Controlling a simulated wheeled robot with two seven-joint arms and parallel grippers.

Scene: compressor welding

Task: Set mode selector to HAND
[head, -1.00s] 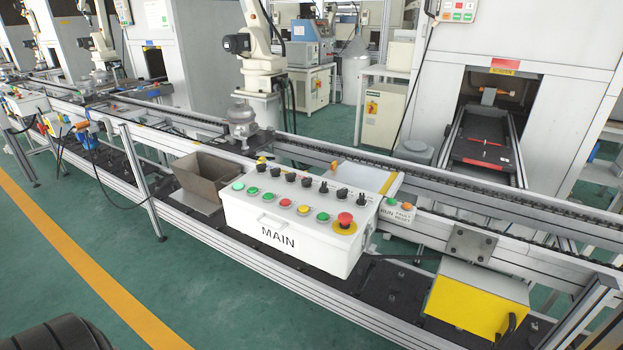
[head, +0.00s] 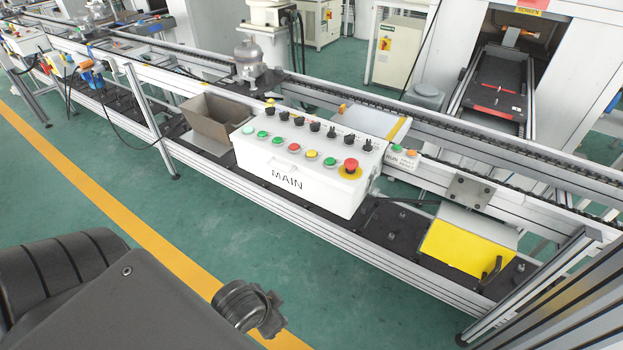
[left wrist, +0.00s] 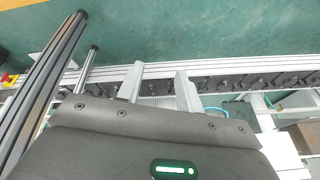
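The white MAIN control box (head: 318,185) stands on the conveyor frame in the middle of the head view. Several black selector knobs (head: 315,126) line its back row. Labels and pointer directions are too small to read, so I cannot tell which is the mode selector or its setting. A front row holds green, red and yellow buttons, with a red emergency stop (head: 350,166) at the right end. My dark left arm enters at bottom left, well short of the box. My right gripper is not in view.
The conveyor rail (head: 420,114) runs behind the box. An open metal bin (head: 215,122) stands left of it, and a small RUN button box (head: 403,158) right. A yellow-fronted box (head: 466,245) sits farther right. The green floor (head: 270,240) in front is clear.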

